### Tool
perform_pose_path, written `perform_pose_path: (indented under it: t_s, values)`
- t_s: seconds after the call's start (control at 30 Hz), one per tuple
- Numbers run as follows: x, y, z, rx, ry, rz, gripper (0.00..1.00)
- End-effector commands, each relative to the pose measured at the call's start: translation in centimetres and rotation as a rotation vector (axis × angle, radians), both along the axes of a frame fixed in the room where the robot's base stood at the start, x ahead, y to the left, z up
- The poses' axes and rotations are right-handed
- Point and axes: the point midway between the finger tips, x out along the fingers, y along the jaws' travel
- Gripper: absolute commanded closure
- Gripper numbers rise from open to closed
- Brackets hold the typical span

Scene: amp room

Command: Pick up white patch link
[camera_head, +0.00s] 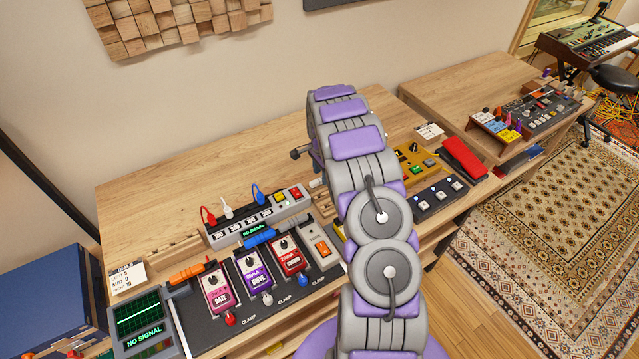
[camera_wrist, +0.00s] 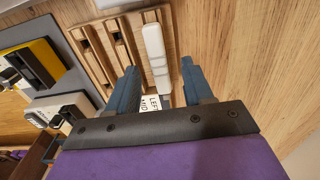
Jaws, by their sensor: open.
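The white patch link (camera_wrist: 155,50) is a slim white bar in the wrist view. It lies along the right side of a slotted wooden rack (camera_wrist: 84,50). My gripper (camera_wrist: 159,65) is open, with one blue finger on each side of the link. A gap shows between the link and each finger; whether the fingers are at its height I cannot tell. In the head view my arm hides the gripper.
A yellow and black device (camera_wrist: 38,62) is left of the rack in the wrist view. In the head view, a pedalboard (camera_head: 190,320), a power strip (camera_head: 262,222) with plugs and a red pedal (camera_head: 464,158) crowd the desk. Bare desktop (camera_head: 200,165) lies behind the strip.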

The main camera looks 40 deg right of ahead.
Motion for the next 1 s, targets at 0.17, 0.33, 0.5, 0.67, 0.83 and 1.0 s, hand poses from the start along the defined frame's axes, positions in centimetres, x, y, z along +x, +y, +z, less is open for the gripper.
perform_pose_path:
  t_s: [0.17, 0.33, 0.5, 0.67, 0.83, 1.0]
  values:
    - [-0.17, -0.12, -1.72, 0.003, 0.003, -0.001, 0.49]
    - [-0.12, 0.11, -1.51, -0.001, 0.001, 0.000, 0.49]
    - [-0.11, 0.39, -1.40, -0.004, 0.001, 0.000, 0.65]
    - [-0.11, 0.19, -1.48, -0.002, 0.001, 0.000, 0.81]
    - [-0.10, -0.01, -1.56, 0.000, 0.001, -0.001, 0.97]
    - [-0.10, -0.13, -1.61, 0.000, 0.001, -0.001, 1.00]
